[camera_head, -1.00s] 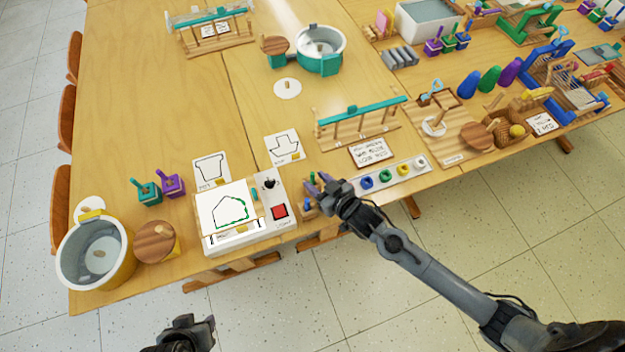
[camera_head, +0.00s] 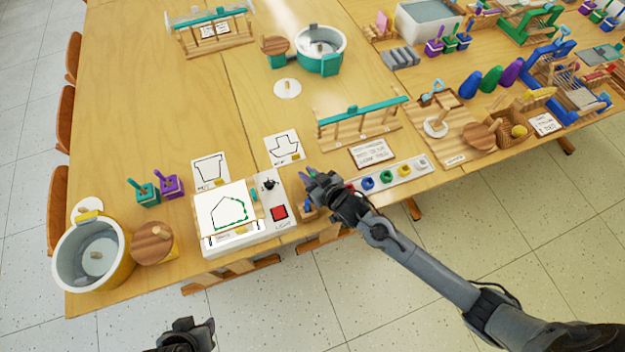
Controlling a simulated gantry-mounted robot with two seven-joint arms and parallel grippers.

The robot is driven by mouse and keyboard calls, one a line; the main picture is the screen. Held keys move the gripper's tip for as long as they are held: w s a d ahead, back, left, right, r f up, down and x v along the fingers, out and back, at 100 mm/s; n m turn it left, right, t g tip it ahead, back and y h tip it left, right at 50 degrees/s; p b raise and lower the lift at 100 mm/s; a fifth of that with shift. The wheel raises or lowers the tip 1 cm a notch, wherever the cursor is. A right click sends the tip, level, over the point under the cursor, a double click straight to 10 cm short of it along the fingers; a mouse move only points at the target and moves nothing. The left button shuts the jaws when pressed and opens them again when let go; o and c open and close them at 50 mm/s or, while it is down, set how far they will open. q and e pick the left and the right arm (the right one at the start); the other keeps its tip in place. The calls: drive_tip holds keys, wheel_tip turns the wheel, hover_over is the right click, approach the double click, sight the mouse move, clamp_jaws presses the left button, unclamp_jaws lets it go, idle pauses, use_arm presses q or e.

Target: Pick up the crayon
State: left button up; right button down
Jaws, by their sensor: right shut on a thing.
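My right gripper (camera_head: 316,182) is shut at the front edge of the table, just right of the white light box (camera_head: 246,240). Small purple and green tips show at its fingers; the green one looks like a crayon (camera_head: 311,172), mostly hidden by the fingers. A small wooden crayon holder (camera_head: 308,209) with a blue piece stands just below the gripper. I cannot tell whether the crayon is clear of the holder. My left gripper (camera_head: 190,335) is at the bottom edge, off the table, and its jaws are too unclear to read.
A tray of paint pots (camera_head: 405,172) lies just right of the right gripper. A wooden rack with a teal bar (camera_head: 362,111) and a sign card (camera_head: 373,153) stand behind it. A yellow pot (camera_head: 118,262) is at the left corner.

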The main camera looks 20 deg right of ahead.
drive_tip(key=shift+r, duration=0.1)
idle(0.3)
drive_tip(key=shift+r, duration=0.55)
wheel_tip(320, 180, up, 3)
drive_tip(key=shift+r+p, duration=0.15)
drive_tip(key=shift+p, duration=0.55)
drive_tip(key=w+d+r+p, duration=0.2)
drive_tip(key=d+r, duration=0.4)
drive_tip(key=d, duration=0.5)
drive_tip(key=shift+d+r, duration=0.2)
drive_tip(key=shift+d, duration=0.1)
drive_tip(key=c, duration=1.8)
unclamp_jaws()
clamp_jaws()
